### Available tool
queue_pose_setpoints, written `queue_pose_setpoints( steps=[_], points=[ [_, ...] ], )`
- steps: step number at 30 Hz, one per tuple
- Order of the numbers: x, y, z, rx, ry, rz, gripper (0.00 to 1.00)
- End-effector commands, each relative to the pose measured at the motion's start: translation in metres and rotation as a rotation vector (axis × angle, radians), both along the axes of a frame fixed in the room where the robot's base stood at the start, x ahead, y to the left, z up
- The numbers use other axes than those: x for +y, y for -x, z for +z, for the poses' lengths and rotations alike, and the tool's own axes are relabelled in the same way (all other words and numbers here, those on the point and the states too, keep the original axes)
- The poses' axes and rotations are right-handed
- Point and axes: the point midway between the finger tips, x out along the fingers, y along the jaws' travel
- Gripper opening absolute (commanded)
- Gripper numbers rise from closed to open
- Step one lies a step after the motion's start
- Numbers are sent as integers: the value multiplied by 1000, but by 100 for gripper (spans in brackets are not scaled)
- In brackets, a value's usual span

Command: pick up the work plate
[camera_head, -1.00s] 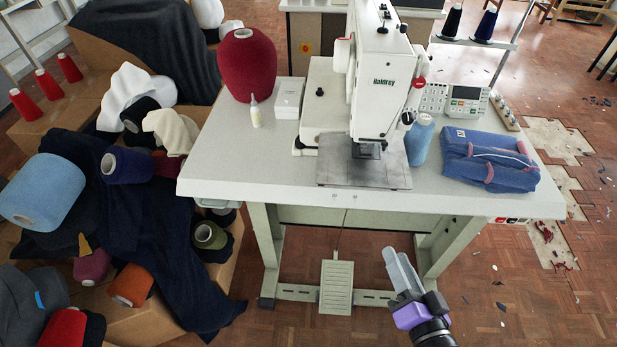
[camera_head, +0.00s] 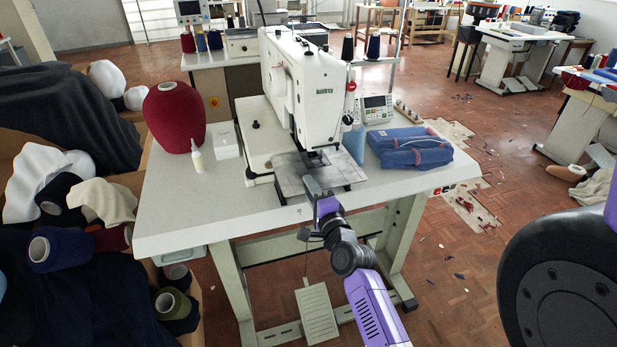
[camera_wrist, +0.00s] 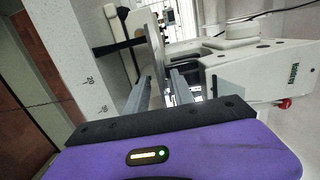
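The work plate (camera_head: 343,175) is a flat grey metal sheet lying under the head of the white buttonhole machine (camera_head: 311,85), near the table's front edge. My gripper (camera_head: 309,182) is at the plate's front edge in the head view, overlapping it there. In the wrist view my gripper (camera_wrist: 158,88) has its two grey fingers apart, with a gap between them. A thin grey edge shows in that gap and may be the plate; I cannot tell whether either finger touches it.
A red yarn cone (camera_head: 173,117), a small bottle (camera_head: 197,156) and a white box (camera_head: 225,140) stand left of the machine. A blue cone (camera_head: 355,144) and a folded blue bundle (camera_head: 411,149) sit to the right. The table's (camera_head: 190,215) front left is clear.

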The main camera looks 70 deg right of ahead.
Motion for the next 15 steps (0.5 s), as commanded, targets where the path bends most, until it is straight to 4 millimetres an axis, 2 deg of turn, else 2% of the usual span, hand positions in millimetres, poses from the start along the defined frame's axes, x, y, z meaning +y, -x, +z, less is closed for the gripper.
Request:
queue_pose_setpoints(
  steps=[9,15],
  points=[
    [-30,-30,4,1,2,0,29],
    [-36,-37,3,2,2,0,29]
  ],
)
